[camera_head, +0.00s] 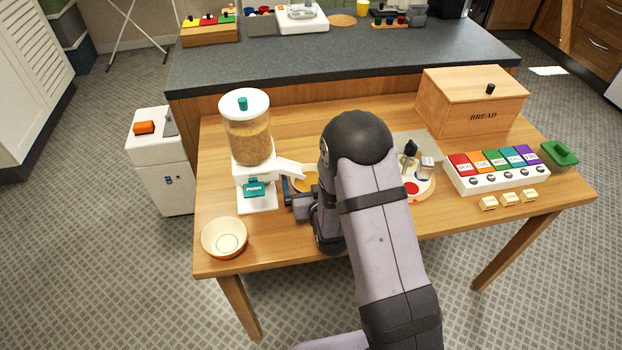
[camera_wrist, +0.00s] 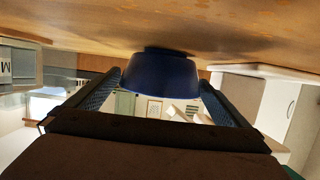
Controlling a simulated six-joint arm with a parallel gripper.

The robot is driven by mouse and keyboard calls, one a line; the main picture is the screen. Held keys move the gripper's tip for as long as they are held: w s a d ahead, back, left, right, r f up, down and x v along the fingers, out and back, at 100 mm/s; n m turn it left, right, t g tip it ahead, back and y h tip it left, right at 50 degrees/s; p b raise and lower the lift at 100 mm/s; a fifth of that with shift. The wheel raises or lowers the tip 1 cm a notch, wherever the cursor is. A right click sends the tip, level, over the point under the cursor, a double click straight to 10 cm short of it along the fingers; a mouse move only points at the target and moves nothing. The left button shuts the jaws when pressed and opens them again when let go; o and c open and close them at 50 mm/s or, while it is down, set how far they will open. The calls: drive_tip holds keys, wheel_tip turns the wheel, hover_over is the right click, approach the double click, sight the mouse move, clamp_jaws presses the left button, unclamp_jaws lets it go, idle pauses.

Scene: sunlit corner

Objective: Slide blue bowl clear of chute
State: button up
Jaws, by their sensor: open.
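The blue bowl (camera_wrist: 158,75) shows in the wrist view, which looks upside down, with the table at the top. In the head view its yellow-orange inside (camera_head: 307,181) shows partly under the end of the white chute (camera_head: 291,168), with much of it hidden by my arm. The chute comes from a cereal dispenser (camera_head: 248,140) with a teal front label. My gripper (camera_head: 294,199) is low over the table at the bowl's near side. In the wrist view its open fingers stand left and right of the bowl; contact cannot be told.
An orange bowl with a pale inside (camera_head: 225,238) sits at the table's front left corner. A bread box (camera_head: 470,105), a coloured pill organizer (camera_head: 495,170) and a round tray with shakers (camera_head: 426,190) stand right of my arm. Bare table (camera_head: 290,243) lies between orange bowl and arm.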

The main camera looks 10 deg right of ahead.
drive_tip(key=c, duration=1)
drive_tip(key=shift+d, duration=0.1)
drive_tip(key=shift+d+b, duration=0.35)
drive_tip(key=shift+d, duration=3.95)
drive_tip(key=o, duration=1)
